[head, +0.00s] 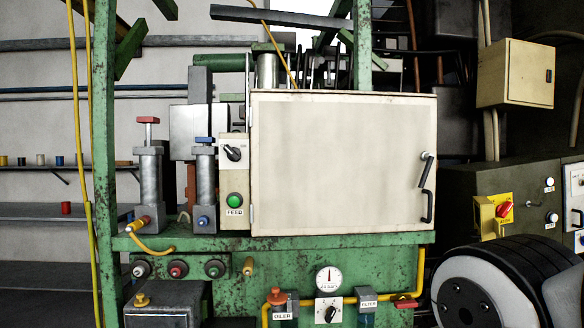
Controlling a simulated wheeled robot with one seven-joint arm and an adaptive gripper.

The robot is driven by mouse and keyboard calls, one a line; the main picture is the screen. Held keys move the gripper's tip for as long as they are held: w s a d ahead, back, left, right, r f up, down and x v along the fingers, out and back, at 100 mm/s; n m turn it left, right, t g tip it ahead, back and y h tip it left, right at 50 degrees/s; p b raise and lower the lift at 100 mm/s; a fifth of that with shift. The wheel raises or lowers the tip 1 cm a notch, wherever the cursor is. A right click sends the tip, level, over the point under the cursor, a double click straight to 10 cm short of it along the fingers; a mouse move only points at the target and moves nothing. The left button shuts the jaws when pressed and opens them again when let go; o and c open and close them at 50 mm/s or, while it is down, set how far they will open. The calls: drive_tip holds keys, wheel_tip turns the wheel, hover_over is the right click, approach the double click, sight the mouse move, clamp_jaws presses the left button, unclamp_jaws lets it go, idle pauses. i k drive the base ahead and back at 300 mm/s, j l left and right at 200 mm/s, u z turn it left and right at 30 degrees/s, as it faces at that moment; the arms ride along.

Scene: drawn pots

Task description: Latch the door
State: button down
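A large cream cabinet door (335,165) fills the middle of the head view, mounted on a green, rusty machine frame. Small hinges show along its left edge. The door looks closed or nearly so; I cannot tell whether its right edge is flush. A dark latch lever (427,170) on a pale pivot sits near the right edge, hanging down and tilted slightly left at its lower end. A black pull handle (428,207) is just below it. My gripper is not in view; only a black and white part of my arm shows at the lower right.
Left of the door is a panel with a black knob (232,153) and a green button (234,201). A yellow pipe (421,270) with a red valve runs below. At right stand a beige wall box (515,74) and a control box with a red switch (503,209).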

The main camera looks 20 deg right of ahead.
sight(428, 157)
drive_tip(key=z, duration=0.95)
